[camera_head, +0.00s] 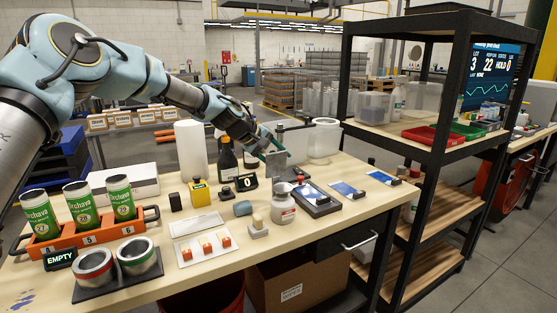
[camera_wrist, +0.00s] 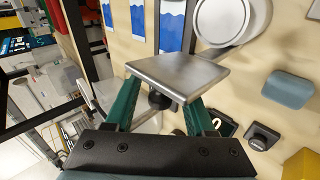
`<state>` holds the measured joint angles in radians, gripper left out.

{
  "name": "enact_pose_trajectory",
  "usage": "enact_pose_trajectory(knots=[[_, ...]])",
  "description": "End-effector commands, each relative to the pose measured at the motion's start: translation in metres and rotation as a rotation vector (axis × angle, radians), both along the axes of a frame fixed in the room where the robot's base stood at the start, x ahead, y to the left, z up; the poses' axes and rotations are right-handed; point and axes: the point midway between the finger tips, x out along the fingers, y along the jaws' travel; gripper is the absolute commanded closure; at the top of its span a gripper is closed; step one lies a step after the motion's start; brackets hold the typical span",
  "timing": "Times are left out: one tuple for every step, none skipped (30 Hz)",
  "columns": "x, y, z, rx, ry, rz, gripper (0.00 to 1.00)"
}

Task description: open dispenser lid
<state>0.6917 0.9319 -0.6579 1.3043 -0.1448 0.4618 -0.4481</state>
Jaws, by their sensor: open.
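A flat grey metal plate (camera_head: 277,166) stands near the table's back middle, close to my gripper. In the wrist view the plate (camera_wrist: 178,72) lies across the space at my fingertips, with a black knob (camera_wrist: 160,99) showing beneath it. I cannot tell for sure whether this plate is the dispenser lid, or how it is hinged. My gripper (camera_head: 272,146) reaches down from the upper left. In the wrist view its green fingers (camera_wrist: 163,98) are apart, on either side of the plate's near edge. Whether they touch the plate is unclear. The dispenser's body is largely hidden.
Dark bottles (camera_head: 227,158) and a white roll (camera_head: 191,150) stand to the left. A white canister (camera_head: 325,138) is behind right. Blue-faced pads (camera_head: 343,188) lie to the right.

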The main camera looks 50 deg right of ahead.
Motion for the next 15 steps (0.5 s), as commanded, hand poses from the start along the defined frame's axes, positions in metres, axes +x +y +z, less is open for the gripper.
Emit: enact_pose_trajectory(knots=[[0.002,0.002,0.002,-0.002,-0.001,0.001,0.45],[0.003,0.004,0.004,-0.002,-0.002,0.002,0.45],[0.004,0.008,0.007,-0.002,-0.002,0.002,0.45],[0.005,0.011,0.01,-0.002,-0.002,0.003,0.45],[0.006,0.014,0.013,-0.002,-0.003,0.002,0.45],[0.007,0.02,0.017,-0.001,-0.003,0.002,0.45],[0.009,0.024,0.022,-0.003,-0.005,0.003,0.45],[0.01,0.028,0.026,-0.003,-0.004,0.002,0.45],[0.011,0.034,0.032,-0.003,-0.003,0.003,0.45],[0.012,0.038,0.036,-0.003,-0.003,0.003,0.45],[0.014,0.042,0.041,-0.003,-0.004,0.003,0.45],[0.015,0.047,0.046,-0.002,-0.004,0.003,0.45],[0.016,0.051,0.05,-0.002,-0.004,0.003,0.45],[0.017,0.054,0.053,-0.001,-0.003,0.002,0.45],[0.018,0.059,0.058,-0.001,-0.003,0.003,0.45]])
